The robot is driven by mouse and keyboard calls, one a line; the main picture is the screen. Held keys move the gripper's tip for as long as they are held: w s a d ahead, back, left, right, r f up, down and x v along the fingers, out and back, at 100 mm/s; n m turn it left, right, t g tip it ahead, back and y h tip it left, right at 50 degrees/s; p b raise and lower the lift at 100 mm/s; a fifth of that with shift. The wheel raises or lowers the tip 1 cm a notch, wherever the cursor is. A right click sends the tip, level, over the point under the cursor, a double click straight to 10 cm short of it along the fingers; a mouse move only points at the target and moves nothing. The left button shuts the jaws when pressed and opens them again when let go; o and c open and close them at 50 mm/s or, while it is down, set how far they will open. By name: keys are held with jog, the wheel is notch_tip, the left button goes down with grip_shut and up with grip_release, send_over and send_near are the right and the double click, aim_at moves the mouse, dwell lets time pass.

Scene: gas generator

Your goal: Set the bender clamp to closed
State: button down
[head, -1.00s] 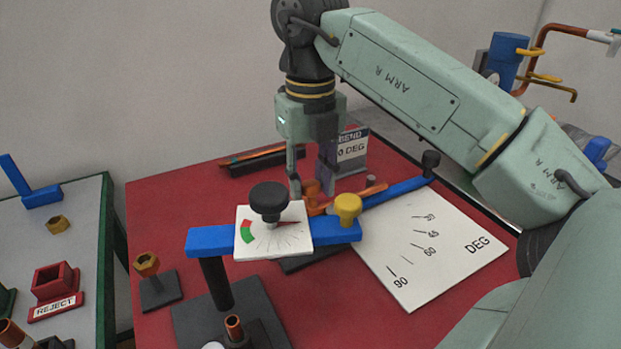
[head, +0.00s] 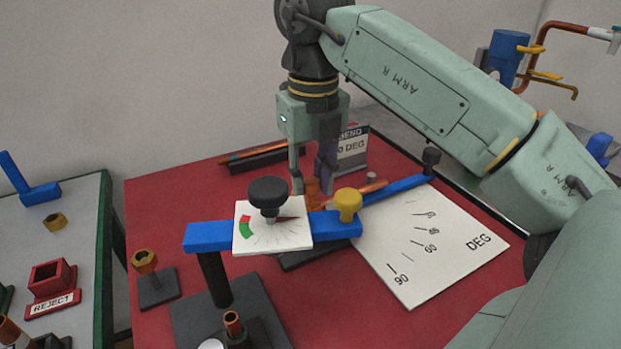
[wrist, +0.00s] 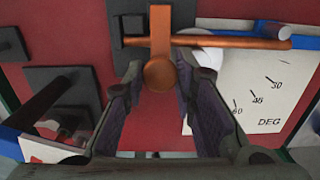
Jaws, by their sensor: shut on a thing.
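The bender clamp is an orange lever with a round end (wrist: 160,72) in the wrist view. Its arm runs away from me and lies across the copper tube (wrist: 235,42). In the head view the clamp (head: 312,186) is a small orange part, mostly hidden behind the gauge plate and my fingers. My gripper (head: 311,190) points straight down at the bender. In the wrist view my gripper (wrist: 158,82) has its two dark fingers on either side of the lever's round end, shut on it. The finger contact itself is hard to see.
A gauge plate (head: 256,238) with a black knob (head: 268,194) and a blue bar with a yellow knob (head: 348,203) stand in front of my gripper. A white degree plate (head: 425,262) lies right. A BEND sign (head: 353,146) stands behind.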

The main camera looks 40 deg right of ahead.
jog(key=b, duration=0.1)
jog(key=f+t+b, duration=0.1)
jog(key=shift+s+f+t+b, duration=0.3)
jog(key=shift+s, duration=0.1)
jog(key=shift+s+a+t+h+b, duration=0.15)
jog(key=shift+s+t+h+b, duration=0.2)
jog(key=shift+t+b, duration=0.4)
jog(key=shift+w+r, duration=0.1)
jog(key=c, duration=1.3)
grip_release()
jog(key=shift+r+g, duration=0.1)
jog(key=shift+g, duration=0.15)
